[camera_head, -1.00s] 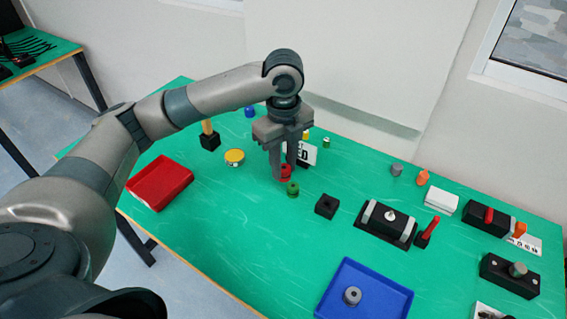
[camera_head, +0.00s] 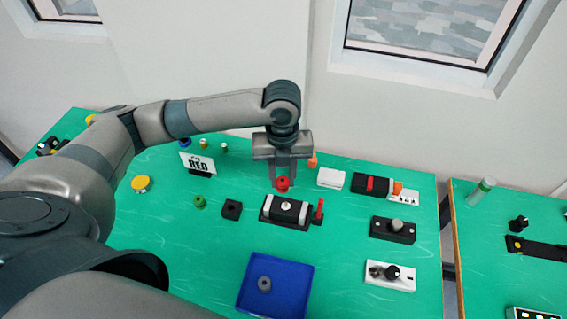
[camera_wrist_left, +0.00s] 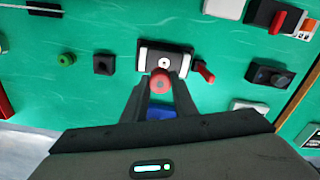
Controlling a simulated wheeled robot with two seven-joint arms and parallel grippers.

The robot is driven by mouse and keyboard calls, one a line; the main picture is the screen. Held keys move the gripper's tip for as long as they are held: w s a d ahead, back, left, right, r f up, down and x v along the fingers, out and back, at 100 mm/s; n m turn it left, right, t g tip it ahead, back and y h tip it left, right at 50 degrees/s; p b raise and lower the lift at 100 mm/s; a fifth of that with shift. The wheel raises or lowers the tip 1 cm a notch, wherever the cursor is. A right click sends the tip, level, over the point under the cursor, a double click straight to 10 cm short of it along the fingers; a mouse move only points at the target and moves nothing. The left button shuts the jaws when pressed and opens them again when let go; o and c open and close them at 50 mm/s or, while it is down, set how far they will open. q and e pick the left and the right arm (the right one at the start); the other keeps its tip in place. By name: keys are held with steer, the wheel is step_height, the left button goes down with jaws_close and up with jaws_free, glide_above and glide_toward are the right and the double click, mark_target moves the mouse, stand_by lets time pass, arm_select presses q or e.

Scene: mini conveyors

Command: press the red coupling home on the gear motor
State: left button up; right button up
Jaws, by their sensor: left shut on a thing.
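My left gripper (camera_head: 283,178) is shut on the red coupling (camera_head: 283,184) and holds it in the air. The coupling also shows in the left wrist view (camera_wrist_left: 161,82), between the fingertips (camera_wrist_left: 161,84). The black body with two pale bands, apparently the gear motor (camera_head: 303,210), lies on the green table just in front of the coupling in the head view. Its pale round shaft (camera_head: 286,206) points up between the bands. In the left wrist view the gear motor (camera_wrist_left: 181,62) is just above the coupling, with the shaft (camera_wrist_left: 165,63) visible. The coupling is apart from the shaft. My right gripper is not in view.
A red-handled piece (camera_head: 320,209) stands close to the motor's right end. A black block (camera_head: 232,210) and a green coupling (camera_head: 200,202) are to its left. A blue tray (camera_head: 303,276) lies in front, holding a grey round part (camera_head: 264,284). A white box (camera_head: 331,179) stands behind.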

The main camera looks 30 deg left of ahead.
mark_target(286, 190)
arm_select(q)
steer(key=shift+w+d+r, duration=0.1)
steer(key=shift+w+d, duration=0.1)
steer(key=shift+d, duration=0.3)
steer(key=shift+r+p, duration=0.1)
steer(key=shift+p, duration=0.55)
steer(key=shift+s+f+b, duration=0.1)
steer(key=shift+f+b, duration=0.4)
steer(key=shift+f, duration=0.3)
steer(key=shift+f+b, duration=0.6)
steer(key=shift+f, duration=1.3)
steer(key=shift+f+b, duration=0.3)
steer(key=shift+f, duration=0.05)
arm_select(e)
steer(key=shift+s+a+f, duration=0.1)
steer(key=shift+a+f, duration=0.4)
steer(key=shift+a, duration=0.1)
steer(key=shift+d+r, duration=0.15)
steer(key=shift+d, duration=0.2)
